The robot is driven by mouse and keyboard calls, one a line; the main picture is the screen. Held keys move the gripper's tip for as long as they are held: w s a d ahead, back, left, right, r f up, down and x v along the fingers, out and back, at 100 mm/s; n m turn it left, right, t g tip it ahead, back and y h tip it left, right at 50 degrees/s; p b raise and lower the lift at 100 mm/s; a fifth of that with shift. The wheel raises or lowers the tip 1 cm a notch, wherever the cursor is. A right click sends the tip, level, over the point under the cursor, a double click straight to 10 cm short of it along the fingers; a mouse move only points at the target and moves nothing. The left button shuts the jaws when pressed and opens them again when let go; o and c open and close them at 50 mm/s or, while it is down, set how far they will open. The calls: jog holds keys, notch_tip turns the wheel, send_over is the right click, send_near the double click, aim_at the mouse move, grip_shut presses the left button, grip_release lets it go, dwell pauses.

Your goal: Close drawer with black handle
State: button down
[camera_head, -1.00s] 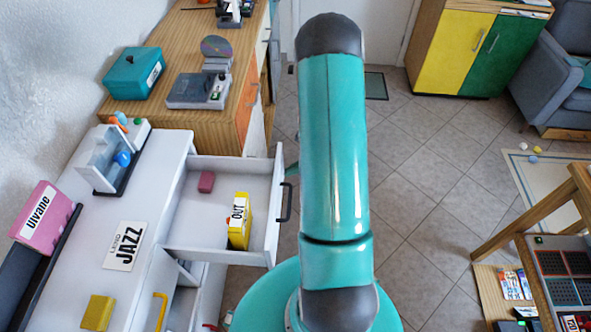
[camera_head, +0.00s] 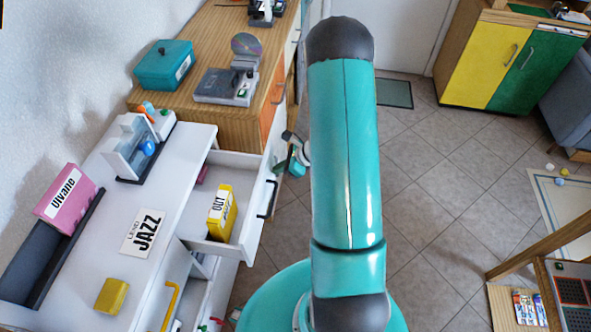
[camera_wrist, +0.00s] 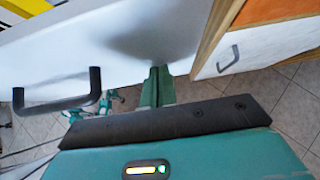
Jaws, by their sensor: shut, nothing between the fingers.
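The drawer with the black handle (camera_head: 268,200) is part-way open in the white cabinet. Its white front (camera_head: 253,222) also fills the upper part of the wrist view (camera_wrist: 110,52), where the black handle (camera_wrist: 60,105) is at left. My gripper (camera_head: 281,166) is at the far end of the drawer front, on its outer side. In the wrist view my gripper (camera_wrist: 157,72) has its green fingers together, with tips against or very close to the front, right of the handle. The drawer holds a yellow box marked OUT (camera_head: 222,212) and a pink block (camera_head: 202,174).
Another opening with a yellow handle (camera_head: 171,305) is below. A wooden cabinet (camera_head: 200,118) with an orange front adjoins the far end. On the white top are a JAZZ card (camera_head: 143,232), a yellow block (camera_head: 112,295) and a pink box (camera_head: 67,192).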

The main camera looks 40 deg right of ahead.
send_over(228, 174)
jog(key=s, duration=0.1)
jog(key=shift+d, duration=0.45)
jog(key=shift+w+a, duration=0.45)
jog(key=shift+a, duration=0.1)
